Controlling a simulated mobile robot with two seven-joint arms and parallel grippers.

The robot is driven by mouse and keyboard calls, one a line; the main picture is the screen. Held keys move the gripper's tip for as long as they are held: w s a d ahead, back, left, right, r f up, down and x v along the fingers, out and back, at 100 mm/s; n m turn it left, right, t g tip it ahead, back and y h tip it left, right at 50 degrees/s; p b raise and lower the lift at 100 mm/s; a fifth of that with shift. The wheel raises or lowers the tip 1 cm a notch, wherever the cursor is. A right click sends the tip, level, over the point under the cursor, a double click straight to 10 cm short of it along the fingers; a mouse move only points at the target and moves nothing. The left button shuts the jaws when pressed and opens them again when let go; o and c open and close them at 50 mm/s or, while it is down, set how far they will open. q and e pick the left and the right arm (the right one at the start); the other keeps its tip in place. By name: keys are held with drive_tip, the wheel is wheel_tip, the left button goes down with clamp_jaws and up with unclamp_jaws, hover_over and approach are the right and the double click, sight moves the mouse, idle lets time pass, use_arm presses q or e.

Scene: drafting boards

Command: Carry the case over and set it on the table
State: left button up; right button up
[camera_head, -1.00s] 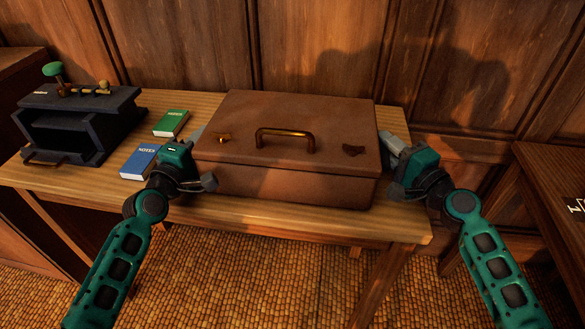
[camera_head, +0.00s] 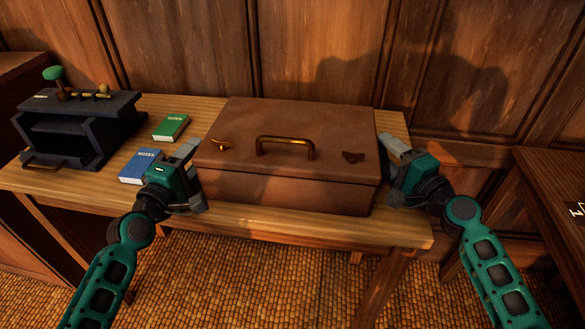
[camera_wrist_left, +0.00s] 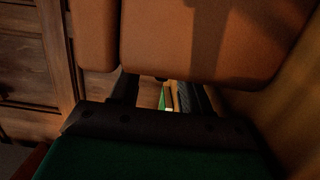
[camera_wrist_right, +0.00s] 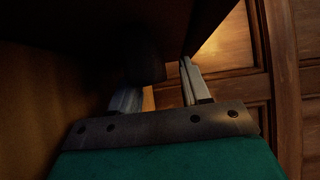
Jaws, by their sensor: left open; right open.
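The brown leather case (camera_head: 285,185) lies flat and closed on the wooden table (camera_head: 300,225). A brass handle (camera_head: 285,140) stands on its lid, with a metal clasp near each side. My left gripper (camera_head: 190,175) is open beside the case's left end, and my right gripper (camera_head: 390,170) is open beside its right end. In the left wrist view the case (camera_wrist_left: 210,40) fills the upper part, close beyond the fingers. In the right wrist view a dark surface fills the left. Whether the fingers touch the case is unclear.
Left of the case are a blue notebook (camera_head: 137,166), a green notebook (camera_head: 171,127) and a dark open-fronted box (camera_head: 75,135) with a green knob. Another dark wooden table (camera_head: 550,190) stands at the right across a gap. A panelled wall (camera_head: 310,50) rises behind.

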use_arm(q)
drive_tip(key=v, duration=0.8)
drive_tip(key=shift+s+a, duration=0.1)
use_arm(e)
drive_tip(key=v, duration=1.2)
use_arm(q)
drive_tip(key=shift+s, duration=0.1)
